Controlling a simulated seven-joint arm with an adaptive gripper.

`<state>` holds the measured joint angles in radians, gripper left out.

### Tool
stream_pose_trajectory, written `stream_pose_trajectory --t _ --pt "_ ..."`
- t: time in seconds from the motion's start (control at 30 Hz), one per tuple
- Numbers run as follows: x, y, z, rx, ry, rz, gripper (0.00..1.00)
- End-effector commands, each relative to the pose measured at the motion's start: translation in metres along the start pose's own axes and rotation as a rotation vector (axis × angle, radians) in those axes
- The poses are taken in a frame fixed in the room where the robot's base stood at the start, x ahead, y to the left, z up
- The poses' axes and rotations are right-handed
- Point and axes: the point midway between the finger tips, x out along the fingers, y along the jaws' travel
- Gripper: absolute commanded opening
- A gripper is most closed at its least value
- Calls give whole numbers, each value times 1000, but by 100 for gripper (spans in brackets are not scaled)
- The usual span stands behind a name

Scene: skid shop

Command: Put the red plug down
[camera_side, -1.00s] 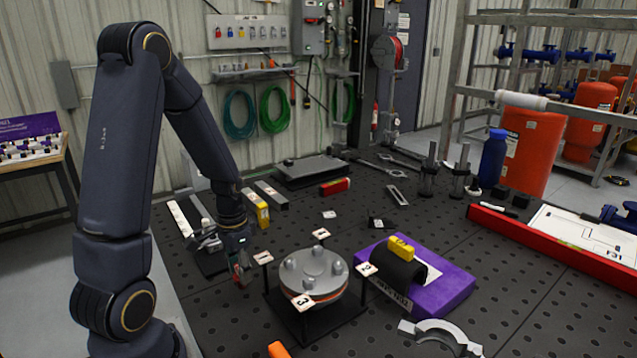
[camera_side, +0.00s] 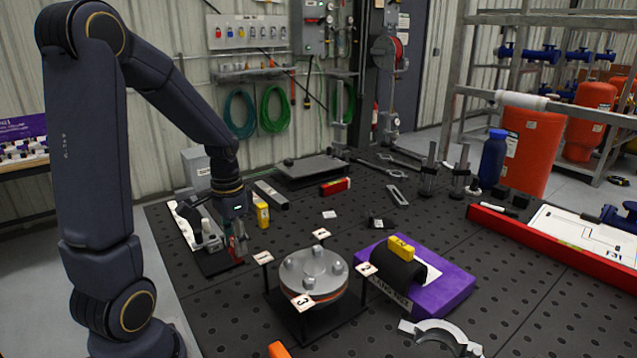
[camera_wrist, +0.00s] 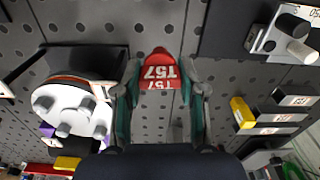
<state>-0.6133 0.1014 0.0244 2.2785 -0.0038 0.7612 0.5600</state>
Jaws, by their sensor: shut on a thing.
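The red plug (camera_wrist: 158,72), marked T57 in white, is between the two fingers of my gripper (camera_wrist: 160,100) in the wrist view. My gripper is shut on it. In the side view my gripper (camera_side: 238,254) points down at the left part of the table, left of the round flange, and a bit of the red plug (camera_side: 241,243) shows between the fingers. I cannot tell whether the plug touches the table.
The flange (camera_side: 313,272) with bolts and numbered tags stands on a black stand to the right. A dark plate (camera_side: 213,264) with white parts lies right by the gripper. A yellow block (camera_side: 262,213) is behind it. A purple block (camera_side: 445,287) lies farther right.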

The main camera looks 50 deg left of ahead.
Motion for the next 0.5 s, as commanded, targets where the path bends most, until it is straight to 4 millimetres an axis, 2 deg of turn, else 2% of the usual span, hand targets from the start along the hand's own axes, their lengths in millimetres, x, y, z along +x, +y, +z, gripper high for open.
stream_pose_trajectory --t 0.13,0.27,0.4,0.5 --pt "-21 5 -15 26 3 -2 6" --pt "-36 25 -56 101 1 -2 6" --pt "-51 71 -112 207 1 -3 6" --pt "-61 110 -144 276 0 -2 6"
